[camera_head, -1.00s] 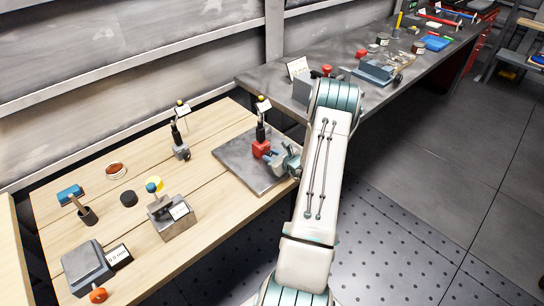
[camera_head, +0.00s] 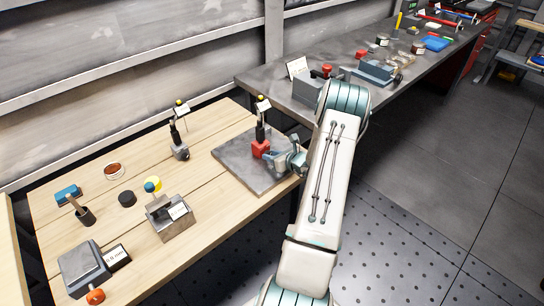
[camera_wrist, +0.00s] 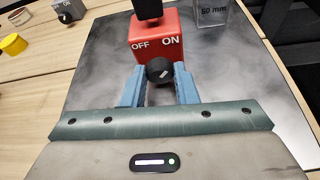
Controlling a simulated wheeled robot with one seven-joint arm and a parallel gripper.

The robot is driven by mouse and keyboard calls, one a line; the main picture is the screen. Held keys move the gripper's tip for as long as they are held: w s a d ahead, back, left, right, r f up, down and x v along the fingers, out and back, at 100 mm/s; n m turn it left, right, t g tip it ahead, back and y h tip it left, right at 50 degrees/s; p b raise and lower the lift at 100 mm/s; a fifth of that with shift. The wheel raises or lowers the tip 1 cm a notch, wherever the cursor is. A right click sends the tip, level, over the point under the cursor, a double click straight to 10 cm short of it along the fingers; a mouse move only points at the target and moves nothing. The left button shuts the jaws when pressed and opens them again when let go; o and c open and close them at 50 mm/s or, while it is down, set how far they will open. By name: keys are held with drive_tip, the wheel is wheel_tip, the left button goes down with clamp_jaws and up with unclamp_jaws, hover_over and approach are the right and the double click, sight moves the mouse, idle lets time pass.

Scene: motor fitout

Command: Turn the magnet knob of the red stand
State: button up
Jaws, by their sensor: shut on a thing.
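The red stand (camera_head: 261,149) stands upright on a dark steel plate (camera_head: 237,168) at the right end of the wooden bench. In the wrist view its red base (camera_wrist: 143,38) shows the words OFF on the left and ON on the right. The black magnet knob (camera_wrist: 160,71) is on its front face, with a pale mark slanting up to the right, toward ON. My gripper (camera_wrist: 160,88) has its two blue fingers on either side of the knob and is shut on it. In the head view my gripper (camera_head: 277,157) reaches the stand from the right.
A second, grey-based stand (camera_head: 180,151) is left of the plate. A clear block marked 60 mm (camera_wrist: 212,12) is close behind and right of the red stand.

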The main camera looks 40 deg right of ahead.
drive_tip(key=o, duration=1)
drive_tip(key=b+v, duration=0.3)
drive_tip(key=v, duration=1)
drive_tip(key=shift+s+r, duration=0.15)
drive_tip(key=shift+s, duration=0.25)
